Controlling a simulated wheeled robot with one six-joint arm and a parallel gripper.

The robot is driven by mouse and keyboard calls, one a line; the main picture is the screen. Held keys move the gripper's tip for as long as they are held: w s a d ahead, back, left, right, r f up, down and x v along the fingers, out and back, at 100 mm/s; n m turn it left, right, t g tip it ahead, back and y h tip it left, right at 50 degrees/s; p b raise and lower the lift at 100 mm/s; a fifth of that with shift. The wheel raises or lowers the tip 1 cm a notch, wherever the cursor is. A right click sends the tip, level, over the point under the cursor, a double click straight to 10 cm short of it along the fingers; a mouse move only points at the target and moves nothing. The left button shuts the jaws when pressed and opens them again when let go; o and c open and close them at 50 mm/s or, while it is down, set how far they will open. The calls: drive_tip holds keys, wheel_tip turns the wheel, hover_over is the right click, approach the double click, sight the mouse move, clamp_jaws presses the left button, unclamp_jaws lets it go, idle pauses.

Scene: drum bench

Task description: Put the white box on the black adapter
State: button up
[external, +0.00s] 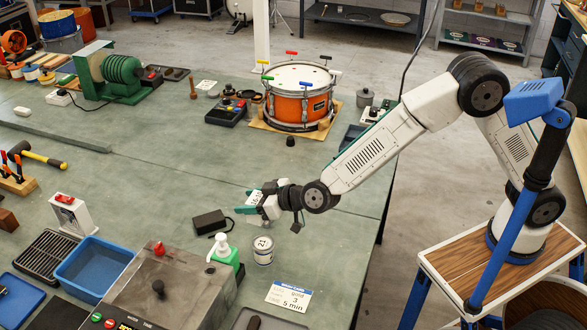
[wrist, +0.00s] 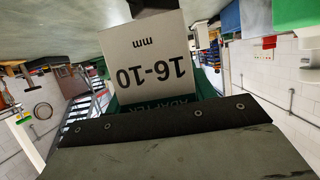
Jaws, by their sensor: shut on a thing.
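The white box (wrist: 152,65) is in my gripper. In the wrist view its white face reads "16-10 mm" upside down, with a green band lettered "ADAPTER" at its near end. In the external view only a small part of the box (external: 254,198) shows between the teal fingers. My gripper (external: 247,204) is shut on it, above the bench and just right of and behind the black adapter. The black adapter (external: 209,222) lies on the green bench with a thin cord at its right; its top looks bare. The gap between box and bench is hard to judge.
A tin can (external: 263,250) and a green pump bottle (external: 224,254) stand in front of the adapter. A white card (external: 288,296) lies near the front edge. A blue tray (external: 94,268) is at left; an orange drum (external: 298,102) stands behind. The bench left of the adapter is clear.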

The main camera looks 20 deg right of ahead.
drive_tip(key=w+a, duration=0.3)
drive_tip(key=w+a+f, duration=0.1)
drive_tip(key=w+a, duration=0.2)
drive_tip(key=a, duration=0.1)
drive_tip(key=w+a, duration=0.4)
drive_tip(key=shift+f, duration=2.05)
drive_tip(key=o, duration=1)
drive_tip(key=shift+f, duration=0.15)
drive_tip(key=shift+o, duration=0.2)
